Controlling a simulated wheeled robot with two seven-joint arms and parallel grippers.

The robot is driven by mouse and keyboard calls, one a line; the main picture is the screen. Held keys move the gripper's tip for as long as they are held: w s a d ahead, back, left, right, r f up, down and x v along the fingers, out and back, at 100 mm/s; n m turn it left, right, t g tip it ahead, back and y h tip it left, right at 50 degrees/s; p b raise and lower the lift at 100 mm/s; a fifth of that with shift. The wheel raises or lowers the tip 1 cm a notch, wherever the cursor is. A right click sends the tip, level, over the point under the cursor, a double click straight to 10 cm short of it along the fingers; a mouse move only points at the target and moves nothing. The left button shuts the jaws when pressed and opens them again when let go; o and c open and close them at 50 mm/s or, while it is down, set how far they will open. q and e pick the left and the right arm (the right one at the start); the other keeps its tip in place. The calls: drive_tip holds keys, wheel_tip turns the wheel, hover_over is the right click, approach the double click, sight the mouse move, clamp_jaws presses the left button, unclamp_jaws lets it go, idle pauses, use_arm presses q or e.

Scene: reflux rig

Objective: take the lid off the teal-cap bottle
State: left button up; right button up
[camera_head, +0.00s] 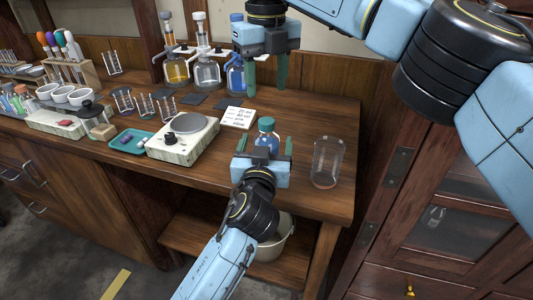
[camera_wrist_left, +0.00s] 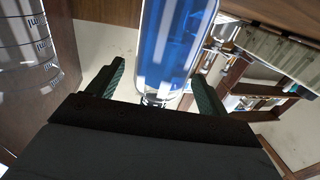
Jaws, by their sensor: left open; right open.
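The teal-cap bottle (camera_head: 266,134) stands on the wooden table near its front right part, with its teal lid on and blue contents. My left gripper (camera_head: 263,146) is open, and its fingers are on either side of the bottle. In the left wrist view the blue bottle body (camera_wrist_left: 178,45) shows between the two green fingers (camera_wrist_left: 160,85), with gaps beside it. The lower part of the bottle is hidden by my left gripper in the head view. My right gripper (camera_head: 268,75) is open and empty, pointing down above and behind the bottle.
A clear glass beaker (camera_head: 327,162) stands right of the bottle. A hotplate (camera_head: 184,137) and a white note card (camera_head: 239,118) lie to the left. Pump bottles (camera_head: 206,72) stand at the back. A white bucket (camera_head: 275,242) sits below the table's front edge.

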sight(266, 120)
use_arm(q)
drive_tip(key=shift+w, duration=0.65)
clamp_jaws()
use_arm(e)
drive_tip(key=m, duration=1)
drive_tip(key=shift+m, duration=0.3)
drive_tip(key=m, duration=0.3)
drive_tip(key=shift+m, duration=0.4)
drive_tip(key=m, duration=1.2)
drive_tip(key=shift+m, duration=0.3)
drive_tip(key=shift+f, duration=4)
